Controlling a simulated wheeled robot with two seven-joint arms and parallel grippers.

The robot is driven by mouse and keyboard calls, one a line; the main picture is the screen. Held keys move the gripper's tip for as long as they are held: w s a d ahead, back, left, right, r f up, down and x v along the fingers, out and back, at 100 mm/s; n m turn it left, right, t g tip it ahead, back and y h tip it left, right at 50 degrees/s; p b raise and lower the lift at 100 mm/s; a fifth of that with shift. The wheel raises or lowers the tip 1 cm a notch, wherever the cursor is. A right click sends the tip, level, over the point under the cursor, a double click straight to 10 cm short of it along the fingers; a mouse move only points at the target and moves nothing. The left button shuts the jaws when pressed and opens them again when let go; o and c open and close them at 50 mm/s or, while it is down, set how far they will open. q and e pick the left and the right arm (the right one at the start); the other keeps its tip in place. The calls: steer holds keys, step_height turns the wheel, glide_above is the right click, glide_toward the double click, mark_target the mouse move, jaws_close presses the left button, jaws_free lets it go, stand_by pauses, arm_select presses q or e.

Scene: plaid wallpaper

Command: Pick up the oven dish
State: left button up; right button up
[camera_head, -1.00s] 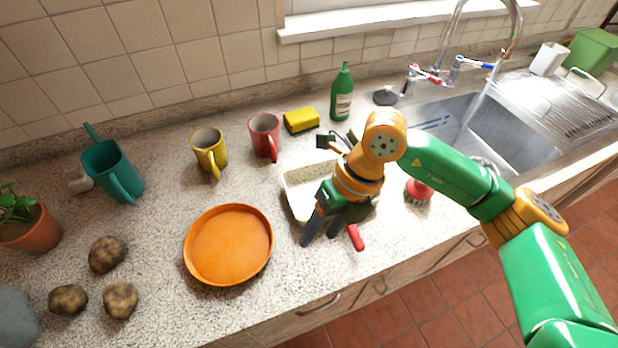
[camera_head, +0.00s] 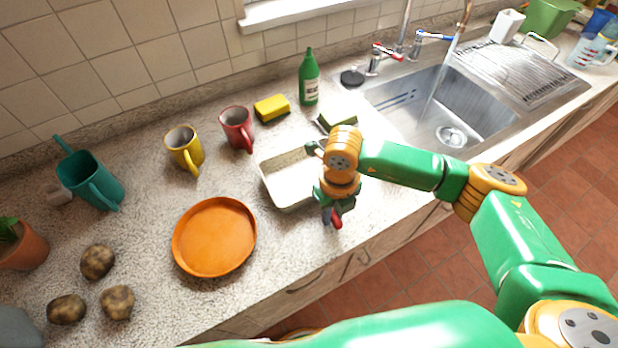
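The oven dish, a cream rectangular dish (camera_head: 283,186), stands on the speckled counter right of the orange plate. Its right part is hidden behind my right arm and gripper. My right gripper (camera_head: 329,216) points down just right of the dish's front right corner, close to the counter. Its fingers are seen nearly edge-on, so the gap between them and any contact with the dish cannot be made out. A red handle (camera_head: 337,219) shows right beside the fingertips. My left gripper is out of view.
An orange plate (camera_head: 214,237) lies left of the dish. A red mug (camera_head: 236,127), yellow mug (camera_head: 184,148), yellow sponge (camera_head: 271,108) and green bottle (camera_head: 309,80) stand behind. The sink (camera_head: 440,105) is at right. The counter's front edge is close to the gripper.

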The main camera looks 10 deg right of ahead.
jaws_close()
steer(key=shift+w, duration=0.1)
stand_by(1.1)
steer(key=shift+w+r+b, duration=0.1)
steer(key=shift+r+b, duration=0.15)
steer(key=shift+b, duration=0.05)
step_height(320, 180, up, 2)
steer(key=shift+r+b, duration=0.1)
steer(key=shift+b, duration=0.95)
steer(key=s+d+r+b, duration=0.2)
steer(key=s+d+r, duration=0.6)
steer(key=s+r, duration=0.2)
steer(key=shift+s+d+r+b, duration=0.2)
steer(key=shift+s+b, duration=0.2)
steer(key=shift+s, duration=0.3)
